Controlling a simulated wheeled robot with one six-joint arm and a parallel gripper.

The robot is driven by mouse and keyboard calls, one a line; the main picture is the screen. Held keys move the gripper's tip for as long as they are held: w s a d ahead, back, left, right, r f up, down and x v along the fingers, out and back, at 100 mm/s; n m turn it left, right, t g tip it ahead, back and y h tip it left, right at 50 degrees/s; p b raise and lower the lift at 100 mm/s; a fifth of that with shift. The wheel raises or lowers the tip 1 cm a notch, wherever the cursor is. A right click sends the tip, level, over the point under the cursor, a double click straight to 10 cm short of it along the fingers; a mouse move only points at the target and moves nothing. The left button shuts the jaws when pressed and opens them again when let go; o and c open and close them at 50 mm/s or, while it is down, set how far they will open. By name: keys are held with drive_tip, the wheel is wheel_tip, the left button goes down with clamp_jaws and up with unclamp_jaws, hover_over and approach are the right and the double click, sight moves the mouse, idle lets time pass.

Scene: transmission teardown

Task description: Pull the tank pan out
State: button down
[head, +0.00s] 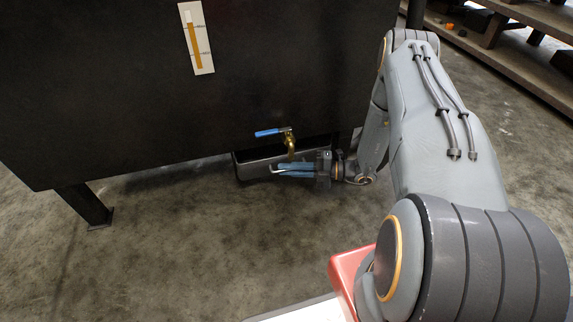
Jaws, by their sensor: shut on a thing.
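The tank pan (252,168) is a dark, low tray on the floor under the front edge of the black tank (120,80). Its front part shows below the tank's edge, and the rest is hidden under the tank. My gripper (275,170) reaches in from the right at the pan's front. Its blue fingers point left and are shut at the pan's front side, where a light handle-like edge shows between them. The exact grip is small in the view.
A tap with a blue lever (270,132) and brass spout sticks out just above the pan and gripper. A level gauge (196,38) is on the tank's face. A tank leg (88,207) stands at left. Wooden shelving (500,40) is at upper right. The concrete floor in front is clear.

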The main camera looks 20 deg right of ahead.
drive_tip(key=s+p, duration=0.6)
drive_tip(key=s, duration=1.3)
drive_tip(key=shift+s, duration=0.3)
drive_tip(key=c, duration=1.8)
unclamp_jaws()
drive_tip(key=shift+c, duration=0.2)
drive_tip(key=shift+d, duration=0.1)
drive_tip(key=p+v, duration=0.1)
drive_tip(key=v, duration=0.6)
drive_tip(key=shift+d+p, duration=0.25)
drive_tip(key=shift+p, duration=0.15)
drive_tip(key=shift+s, duration=0.15)
